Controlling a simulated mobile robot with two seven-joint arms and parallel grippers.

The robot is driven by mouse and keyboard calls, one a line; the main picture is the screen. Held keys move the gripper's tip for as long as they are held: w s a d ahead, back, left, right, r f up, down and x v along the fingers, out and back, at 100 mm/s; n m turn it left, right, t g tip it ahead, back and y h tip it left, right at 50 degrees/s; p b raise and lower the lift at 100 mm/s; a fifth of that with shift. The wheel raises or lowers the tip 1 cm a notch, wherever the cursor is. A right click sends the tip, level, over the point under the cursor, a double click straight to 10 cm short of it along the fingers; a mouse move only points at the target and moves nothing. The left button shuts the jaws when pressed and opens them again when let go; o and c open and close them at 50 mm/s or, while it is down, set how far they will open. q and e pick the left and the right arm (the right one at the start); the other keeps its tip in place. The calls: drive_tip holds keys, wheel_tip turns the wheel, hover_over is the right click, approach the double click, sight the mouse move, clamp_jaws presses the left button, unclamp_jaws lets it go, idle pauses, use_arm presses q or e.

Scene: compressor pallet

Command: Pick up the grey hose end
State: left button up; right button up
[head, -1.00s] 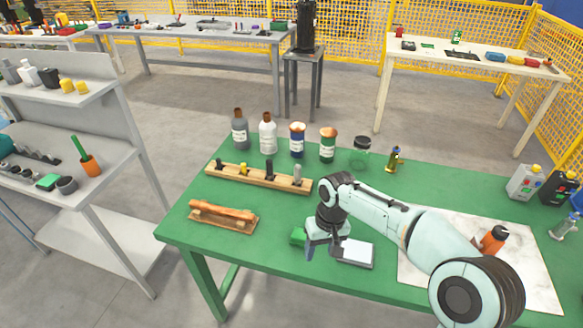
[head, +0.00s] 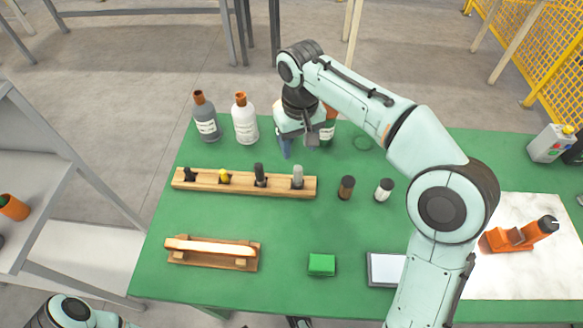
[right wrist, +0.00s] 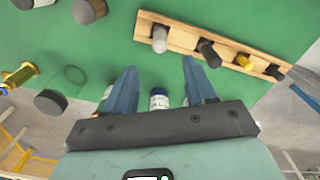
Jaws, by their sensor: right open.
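The grey hose end (head: 297,176) stands upright in the right-hand place of a long wooden rack (head: 240,187) on the green table. In the right wrist view it is the light grey cylinder (right wrist: 160,40) at the rack's near end, beyond my fingertips. My right gripper (head: 299,142) is behind the rack's right end, over the bottles there, and apart from the hose end. Its two blue fingers also show spread and empty in the right wrist view (right wrist: 160,68). The arm hides part of the bottles. Only a piece of my left arm shows, at the bottom left.
Black (head: 259,174) and yellow (head: 224,178) pieces share the rack. Grey (head: 206,122) and white (head: 245,122) bottles stand behind it. Brown-topped (head: 346,187) and white (head: 384,190) small cylinders stand to its right. A green block (head: 321,265) lies in front, with bare table between.

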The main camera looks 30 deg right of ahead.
sight(298, 168)
drive_tip(key=f, duration=0.2)
drive_tip(key=f+b, duration=0.1)
drive_tip(key=f, duration=0.3)
drive_tip(key=shift+s+f, duration=0.1)
drive_tip(key=shift+s, duration=0.15)
drive_tip(key=f+b, duration=0.1)
drive_tip(key=f, duration=0.4)
drive_tip(key=shift+w+f+b, duration=0.2)
drive_tip(key=shift+f+b, duration=0.15)
drive_tip(key=shift+f, duration=0.05)
clamp_jaws()
